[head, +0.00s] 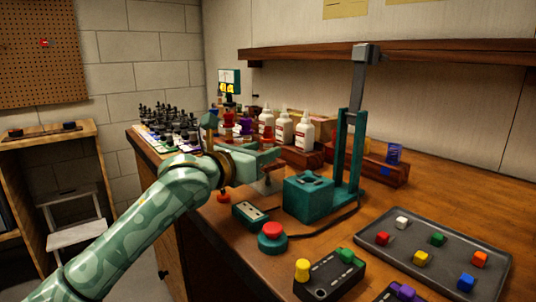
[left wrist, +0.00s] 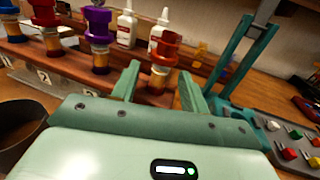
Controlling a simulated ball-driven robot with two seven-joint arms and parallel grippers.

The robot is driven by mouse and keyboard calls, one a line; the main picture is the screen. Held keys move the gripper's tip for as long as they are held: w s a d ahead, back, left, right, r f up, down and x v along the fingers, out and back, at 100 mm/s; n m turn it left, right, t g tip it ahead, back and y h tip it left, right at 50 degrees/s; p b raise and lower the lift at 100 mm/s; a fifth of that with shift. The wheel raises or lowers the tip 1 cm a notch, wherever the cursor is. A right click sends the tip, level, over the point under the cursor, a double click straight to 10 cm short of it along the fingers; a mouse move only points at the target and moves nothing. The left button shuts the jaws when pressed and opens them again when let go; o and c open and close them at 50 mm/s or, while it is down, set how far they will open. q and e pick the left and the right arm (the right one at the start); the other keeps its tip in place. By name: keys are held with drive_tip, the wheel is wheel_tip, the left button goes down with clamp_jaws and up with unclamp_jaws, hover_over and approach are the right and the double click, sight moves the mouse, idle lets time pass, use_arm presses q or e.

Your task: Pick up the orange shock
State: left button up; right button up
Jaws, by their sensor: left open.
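A red-orange shock (left wrist: 166,46) with an amber lower part stands upright in the wooden rack in the left wrist view. It is the one closest to orange among the shocks there. My left gripper (left wrist: 158,84) is open, its two fingers pointing at this shock, one on each side of it in the picture. I cannot tell whether they touch it. In the head view my left gripper (head: 272,158) reaches in from the left over the bench, at the rack, and hides part of it. My right gripper is not in view.
A purple shock (left wrist: 98,24) and a red shock (left wrist: 45,14) stand left of the fingers. White bottles (head: 284,130) stand behind. A teal stand (head: 308,199) rises close on the right. A grey tray (head: 425,278) with colored cubes lies at front right.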

use_arm(q)
drive_tip(key=shift+w+d, duration=0.1)
drive_tip(key=shift+w, duration=0.05)
clamp_jaws()
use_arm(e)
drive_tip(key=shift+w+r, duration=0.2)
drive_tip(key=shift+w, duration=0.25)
use_arm(q)
drive_tip(key=shift+r, duration=0.1)
